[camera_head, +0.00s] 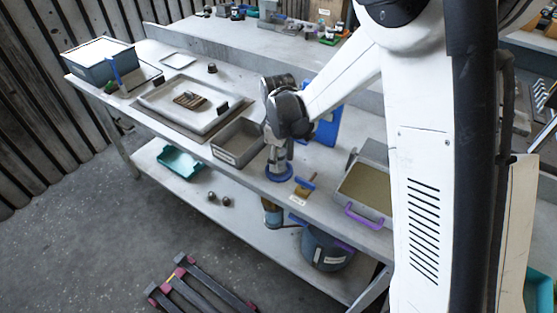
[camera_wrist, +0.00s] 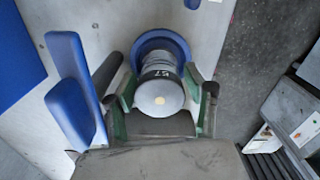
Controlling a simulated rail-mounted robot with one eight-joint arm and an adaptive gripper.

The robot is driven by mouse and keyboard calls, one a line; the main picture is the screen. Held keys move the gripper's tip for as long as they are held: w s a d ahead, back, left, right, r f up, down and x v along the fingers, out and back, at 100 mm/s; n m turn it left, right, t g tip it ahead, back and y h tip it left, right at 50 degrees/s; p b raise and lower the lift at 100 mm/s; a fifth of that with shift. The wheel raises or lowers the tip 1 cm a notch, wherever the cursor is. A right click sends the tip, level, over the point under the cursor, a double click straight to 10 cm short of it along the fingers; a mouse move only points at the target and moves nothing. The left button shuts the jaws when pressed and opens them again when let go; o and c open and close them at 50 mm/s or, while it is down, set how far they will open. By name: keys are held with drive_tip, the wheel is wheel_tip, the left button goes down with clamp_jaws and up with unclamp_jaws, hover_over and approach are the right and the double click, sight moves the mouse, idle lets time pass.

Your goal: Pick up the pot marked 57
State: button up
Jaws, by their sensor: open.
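The pot marked 57 (camera_wrist: 161,88) is a grey, ribbed round body with a dark band reading 57 and a pale top with a yellow dot. It stands on a wide blue round base; in the head view, the blue base (camera_head: 279,173) rests near the bench's front edge, under my gripper (camera_head: 279,147). In the wrist view my gripper (camera_wrist: 163,103) is open, with one finger on each side of the pot. I cannot tell whether either finger touches it.
A grey bin (camera_head: 238,140) stands just left of the pot. A blue panel (camera_head: 328,127) stands behind it. A small brown brush-like item (camera_head: 303,188) and a tray with a purple handle (camera_head: 365,191) are to the right. A lower shelf (camera_head: 245,216) lies below.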

drive_tip(key=shift+c, duration=0.5)
clamp_jaws()
drive_tip(key=shift+r, duration=0.15)
